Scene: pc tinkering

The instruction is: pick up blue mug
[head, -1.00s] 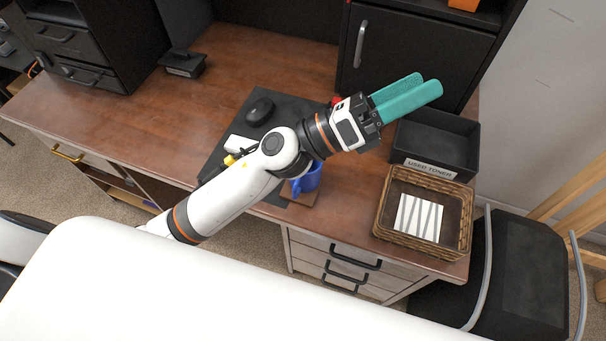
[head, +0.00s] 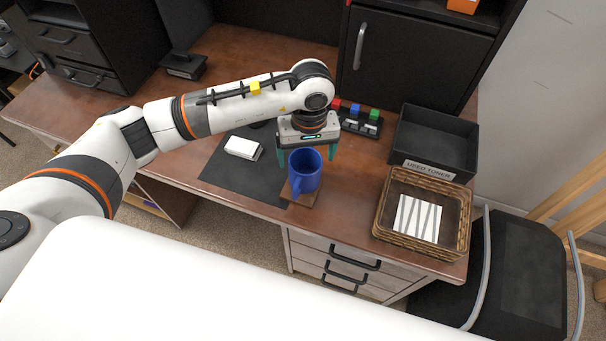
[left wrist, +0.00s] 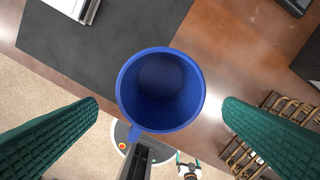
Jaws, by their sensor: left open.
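My right gripper is not in view.
A wicker basket (head: 379,226) with white striped items and a black used toner tray (head: 436,166) stand to the right. A dark mat (head: 250,184) with a white box (head: 243,147) lies to the left. A black rack with coloured blocks (head: 360,121) stands behind.

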